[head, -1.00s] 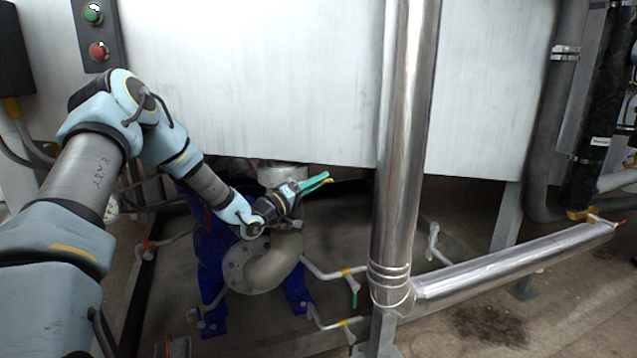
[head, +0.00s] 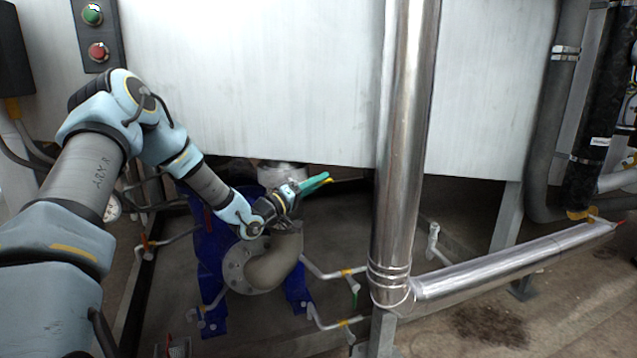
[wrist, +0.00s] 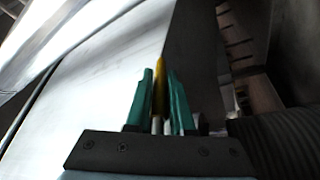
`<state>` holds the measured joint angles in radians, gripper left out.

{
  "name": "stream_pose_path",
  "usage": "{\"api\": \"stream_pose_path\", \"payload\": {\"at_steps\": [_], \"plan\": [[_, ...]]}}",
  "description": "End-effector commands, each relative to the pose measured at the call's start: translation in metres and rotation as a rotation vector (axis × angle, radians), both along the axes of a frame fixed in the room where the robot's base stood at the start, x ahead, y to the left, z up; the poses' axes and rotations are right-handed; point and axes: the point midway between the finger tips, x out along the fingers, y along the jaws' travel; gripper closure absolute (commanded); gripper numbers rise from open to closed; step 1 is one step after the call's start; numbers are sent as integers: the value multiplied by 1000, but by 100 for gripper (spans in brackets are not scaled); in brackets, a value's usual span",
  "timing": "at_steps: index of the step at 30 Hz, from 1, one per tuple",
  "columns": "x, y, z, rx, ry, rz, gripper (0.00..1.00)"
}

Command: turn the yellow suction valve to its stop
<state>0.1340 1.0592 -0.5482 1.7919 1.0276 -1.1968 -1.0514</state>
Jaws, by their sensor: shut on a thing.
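The yellow valve handle (wrist: 159,85) stands between the two green fingers of my gripper (wrist: 160,100) in the wrist view. In the head view, my gripper (head: 317,183) is under the lower edge of the white tank, and only a small yellow tip (head: 329,180) shows past its fingers. The fingers are shut on the handle. The valve body is hidden behind my wrist and gripper.
A grey elbow pipe (head: 272,268) with a flange and a blue pump frame (head: 212,270) are just below my gripper. A shiny vertical pipe (head: 402,150) stands close on the right. The white tank (head: 270,80) is above. Thin pipes with small valves (head: 343,273) run low in front.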

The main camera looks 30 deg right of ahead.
Motion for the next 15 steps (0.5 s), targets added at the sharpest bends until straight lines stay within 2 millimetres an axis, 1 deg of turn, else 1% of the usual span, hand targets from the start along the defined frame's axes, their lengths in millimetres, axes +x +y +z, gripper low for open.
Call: {"api": "stream_pose_path", "payload": {"at_steps": [8, 15], "plan": [[1, 1, -2, 92, -12, 1, 100], [1, 3, -12, 278, -34, 0, 100]]}}
